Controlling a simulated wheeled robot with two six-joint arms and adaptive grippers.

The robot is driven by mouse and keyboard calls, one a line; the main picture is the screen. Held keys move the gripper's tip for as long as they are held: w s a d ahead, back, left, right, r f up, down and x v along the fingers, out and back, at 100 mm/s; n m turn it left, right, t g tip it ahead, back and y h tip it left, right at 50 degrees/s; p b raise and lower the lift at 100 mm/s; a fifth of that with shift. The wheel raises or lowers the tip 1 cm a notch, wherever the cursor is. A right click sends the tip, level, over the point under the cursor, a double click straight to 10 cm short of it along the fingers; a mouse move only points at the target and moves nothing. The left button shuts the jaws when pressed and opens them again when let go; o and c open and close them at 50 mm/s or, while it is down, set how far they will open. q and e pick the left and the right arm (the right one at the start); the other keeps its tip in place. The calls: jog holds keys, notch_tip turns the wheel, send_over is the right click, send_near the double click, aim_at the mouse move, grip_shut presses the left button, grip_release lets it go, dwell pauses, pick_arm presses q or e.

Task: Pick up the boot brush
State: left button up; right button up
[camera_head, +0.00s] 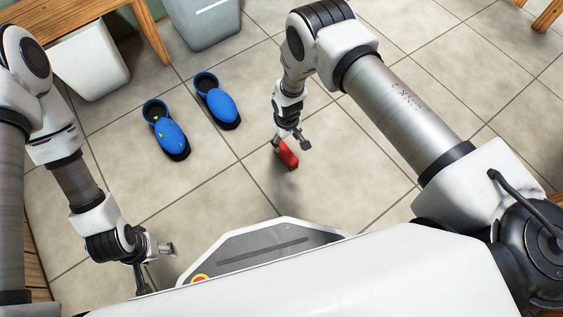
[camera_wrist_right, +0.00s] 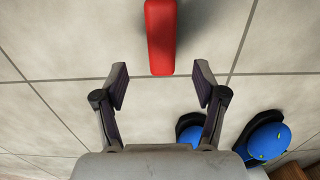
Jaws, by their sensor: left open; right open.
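The boot brush (camera_head: 288,154) shows as a red block on the tiled floor. It also shows in the right wrist view (camera_wrist_right: 160,38) as a long red bar, cut off by the top edge. Its bristles are not visible. My right gripper (camera_head: 291,138) is just above it, partly covering it in the head view. In the right wrist view my right gripper (camera_wrist_right: 161,84) has its two fingers spread, empty, with the brush end slightly beyond and between the fingertips. My left gripper (camera_head: 156,262) is open and empty at the lower left, far from the brush.
Two blue shoes (camera_head: 172,136) (camera_head: 222,105) stand on the floor left of the brush. A white bin (camera_head: 90,62) and a grey bin (camera_head: 207,22) stand at the back, beside a wooden bench (camera_head: 60,17). Floor right of the brush is clear.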

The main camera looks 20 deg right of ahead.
aim_at(286, 151)
notch_tip(286, 151, down, 8)
jog(key=b, duration=0.5)
jog(key=shift+s+a+f, duration=0.1)
jog(key=shift+s+f, duration=0.05)
jog(key=shift+f, duration=0.1)
jog(key=shift+r, duration=0.2)
grip_shut()
notch_tip(286, 151, up, 10)
jog(key=p, duration=0.6)
